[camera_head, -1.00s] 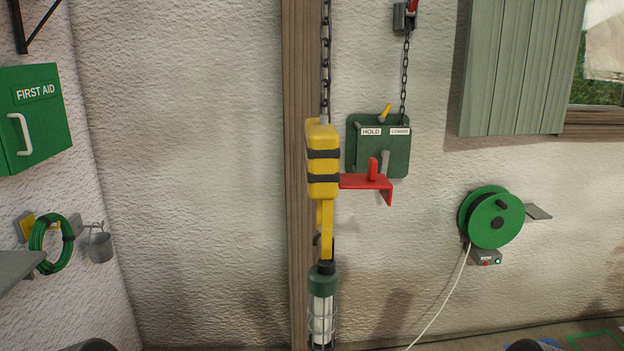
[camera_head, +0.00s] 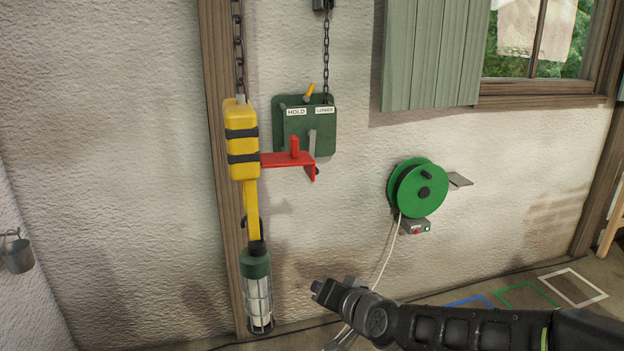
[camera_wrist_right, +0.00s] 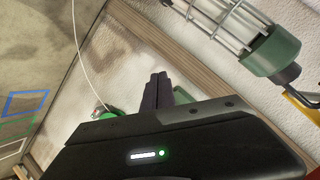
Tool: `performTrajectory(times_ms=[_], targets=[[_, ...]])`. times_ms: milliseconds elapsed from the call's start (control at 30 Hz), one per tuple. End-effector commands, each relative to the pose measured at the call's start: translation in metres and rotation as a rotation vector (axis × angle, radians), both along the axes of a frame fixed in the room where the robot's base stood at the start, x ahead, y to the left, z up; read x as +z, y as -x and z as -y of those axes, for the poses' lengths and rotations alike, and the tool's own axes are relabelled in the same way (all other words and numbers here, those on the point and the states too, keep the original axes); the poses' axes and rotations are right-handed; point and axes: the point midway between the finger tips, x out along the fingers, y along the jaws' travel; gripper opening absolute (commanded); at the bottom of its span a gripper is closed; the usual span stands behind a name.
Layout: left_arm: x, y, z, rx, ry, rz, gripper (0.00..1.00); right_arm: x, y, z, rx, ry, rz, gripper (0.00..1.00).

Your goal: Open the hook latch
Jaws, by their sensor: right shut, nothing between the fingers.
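A yellow hoist block (camera_head: 241,140) with black bands hangs on a chain in the head view. Its yellow hook (camera_head: 251,215) points down, and a small dark part (camera_head: 243,222) sits at its left side, too small to read as open or closed. A green caged lamp (camera_head: 257,290) hangs below the hook; its cage and green end also show in the wrist view (camera_wrist_right: 270,52). My right gripper (camera_head: 319,288) is shut and empty, right of the lamp and apart from it. Its dark fingers also show together in the wrist view (camera_wrist_right: 158,78). My left gripper is out of view.
A red bracket (camera_head: 285,160) sticks out right of the block. Behind it is a green panel (camera_head: 288,125) marked HOLD and LOWER. A green cable reel (camera_head: 418,188) and small switch box (camera_head: 416,228) are on the wall further right. A wooden post (camera_head: 222,60) stands behind the hoist.

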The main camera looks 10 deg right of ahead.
Motion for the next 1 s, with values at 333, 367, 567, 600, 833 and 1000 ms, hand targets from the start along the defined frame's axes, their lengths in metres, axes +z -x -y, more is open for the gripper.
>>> performTrajectory(times_ms=[333, 367, 567, 600, 833, 1000], targets=[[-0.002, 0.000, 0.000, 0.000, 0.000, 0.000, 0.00, 0.304, 0.081, 0.063, -0.136, -0.664, 0.320, 0.00], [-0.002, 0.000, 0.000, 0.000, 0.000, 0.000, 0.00, 0.315, 0.088, 0.065, -0.138, -0.734, 0.307, 0.00], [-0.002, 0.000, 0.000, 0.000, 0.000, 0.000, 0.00, 0.308, 0.090, 0.052, -0.142, -0.934, 0.165, 0.00], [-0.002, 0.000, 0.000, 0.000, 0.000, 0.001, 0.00, 0.308, 0.090, 0.052, -0.144, -0.942, 0.162, 0.00], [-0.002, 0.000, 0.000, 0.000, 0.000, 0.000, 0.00, 0.307, 0.090, 0.052, -0.146, -0.944, 0.162, 0.00], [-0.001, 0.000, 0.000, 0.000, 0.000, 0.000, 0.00, 0.307, 0.086, 0.051, -0.145, -0.942, 0.160, 0.00]])
